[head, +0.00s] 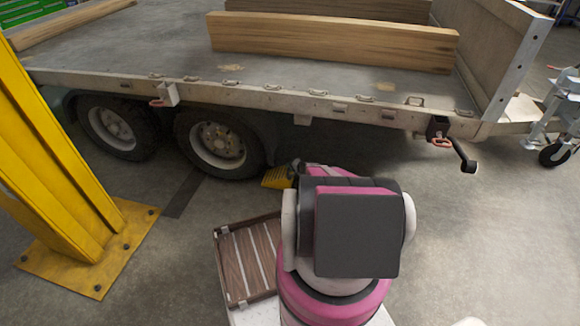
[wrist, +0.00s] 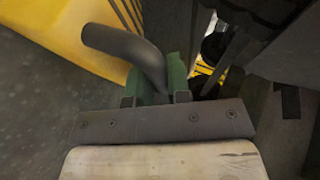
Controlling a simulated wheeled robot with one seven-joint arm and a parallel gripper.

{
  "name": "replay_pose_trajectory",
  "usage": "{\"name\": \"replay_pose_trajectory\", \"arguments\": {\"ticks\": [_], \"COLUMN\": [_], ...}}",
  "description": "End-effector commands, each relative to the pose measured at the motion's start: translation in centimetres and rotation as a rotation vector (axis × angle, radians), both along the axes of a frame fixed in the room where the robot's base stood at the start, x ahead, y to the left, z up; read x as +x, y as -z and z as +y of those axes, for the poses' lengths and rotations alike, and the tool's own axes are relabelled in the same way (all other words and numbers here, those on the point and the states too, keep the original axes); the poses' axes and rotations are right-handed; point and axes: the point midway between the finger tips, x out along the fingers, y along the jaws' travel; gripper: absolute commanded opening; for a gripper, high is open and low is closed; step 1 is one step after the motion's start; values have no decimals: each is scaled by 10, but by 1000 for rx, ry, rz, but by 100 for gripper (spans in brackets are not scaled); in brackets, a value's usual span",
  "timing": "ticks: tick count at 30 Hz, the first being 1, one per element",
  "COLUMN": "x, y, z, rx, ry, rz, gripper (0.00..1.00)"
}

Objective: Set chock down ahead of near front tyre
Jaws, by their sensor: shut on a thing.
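The yellow chock (head: 276,178) is just right of the near front tyre (head: 221,145), on the side toward the trailer's hitch end. It is at or close to floor level; I cannot tell whether it touches the floor or the tyre. My gripper (wrist: 157,92) is shut on the chock's dark bent handle, seen in the wrist view, where the yellow chock body (wrist: 75,28) fills the upper left. In the head view my arm hides most of the gripper. Dark shapes at the upper right of the wrist view are unclear.
The trailer bed (head: 150,60) overhangs the tyre and chock, with a hanging crank bracket (head: 440,135) to the right. The rear tyre (head: 112,124) is further left. A yellow post (head: 45,160) stands on the left.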

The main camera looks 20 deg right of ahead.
Motion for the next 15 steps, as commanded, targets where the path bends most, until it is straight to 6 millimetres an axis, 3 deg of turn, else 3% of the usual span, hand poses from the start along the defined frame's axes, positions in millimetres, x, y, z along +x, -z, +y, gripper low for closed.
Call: {"name": "replay_pose_trajectory", "arguments": {"ticks": [7,8,9,10,15], "x": [-1,-1,-1,-1,-1], "y": [1,2,2,2,2], "z": [0,0,0,0,0], "rx": [2,0,0,0,0], "ry": [1,1,1,1,1], "rz": [-1,0,0,0,0], "gripper": [0,24,37,43,43]}}
